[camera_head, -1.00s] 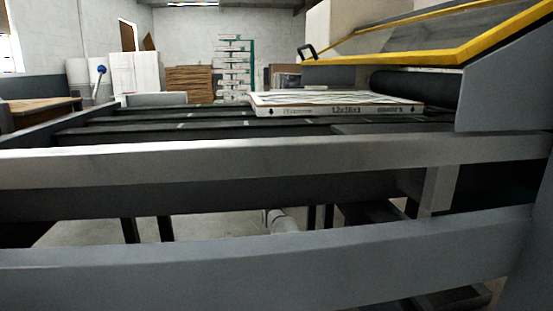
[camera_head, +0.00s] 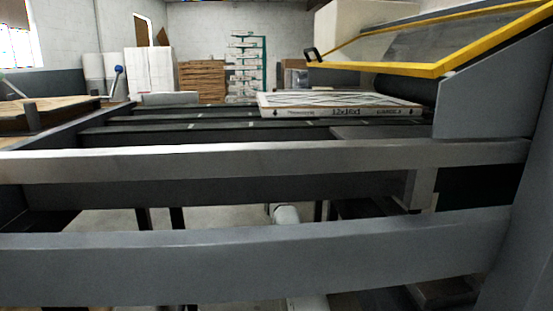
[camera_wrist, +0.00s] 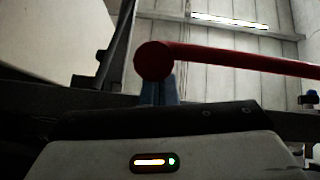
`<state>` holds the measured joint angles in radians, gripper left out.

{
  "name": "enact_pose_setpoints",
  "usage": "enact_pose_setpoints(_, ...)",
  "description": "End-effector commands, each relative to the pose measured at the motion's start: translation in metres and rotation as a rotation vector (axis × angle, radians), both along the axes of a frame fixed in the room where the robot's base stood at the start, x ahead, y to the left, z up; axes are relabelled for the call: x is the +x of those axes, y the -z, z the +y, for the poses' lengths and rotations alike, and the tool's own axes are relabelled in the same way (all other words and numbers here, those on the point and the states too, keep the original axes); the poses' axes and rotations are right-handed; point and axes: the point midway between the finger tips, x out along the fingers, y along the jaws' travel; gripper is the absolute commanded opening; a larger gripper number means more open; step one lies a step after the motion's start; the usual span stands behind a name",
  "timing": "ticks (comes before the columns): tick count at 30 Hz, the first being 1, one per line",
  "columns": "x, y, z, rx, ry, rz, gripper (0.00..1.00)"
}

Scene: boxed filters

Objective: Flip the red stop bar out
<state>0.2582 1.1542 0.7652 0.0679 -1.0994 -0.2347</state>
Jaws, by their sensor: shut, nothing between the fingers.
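The red stop bar (camera_wrist: 240,60) shows only in the wrist view. Its rounded end is at upper centre and the bar runs off to the right edge. My gripper (camera_wrist: 158,88) is at the centre of the wrist view, its blue-grey fingers close together with nothing between them. The fingertips appear just below the bar's rounded end and are partly hidden by it. I cannot tell whether they touch it. The head view shows neither the bar nor my gripper.
In the head view, a boxed filter (camera_head: 340,104) lies flat on the dark conveyor (camera_head: 200,128). Grey rails (camera_head: 260,160) cross the foreground. A yellow-framed clear guard (camera_head: 430,45) stands tilted at upper right. A blue-knobbed lever (camera_head: 118,70) stands at left.

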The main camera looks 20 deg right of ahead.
Motion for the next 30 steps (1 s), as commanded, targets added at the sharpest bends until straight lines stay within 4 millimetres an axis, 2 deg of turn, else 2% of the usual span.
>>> enact_pose_setpoints(8,-0.012,0.018,0.004,-0.001,0.001,0.000,0.00)
enact_pose_setpoints(21,-0.048,0.048,0.018,0.000,-0.001,0.003,0.00)
enact_pose_setpoints(30,-0.054,0.053,0.020,-0.001,-0.001,-0.001,0.00)
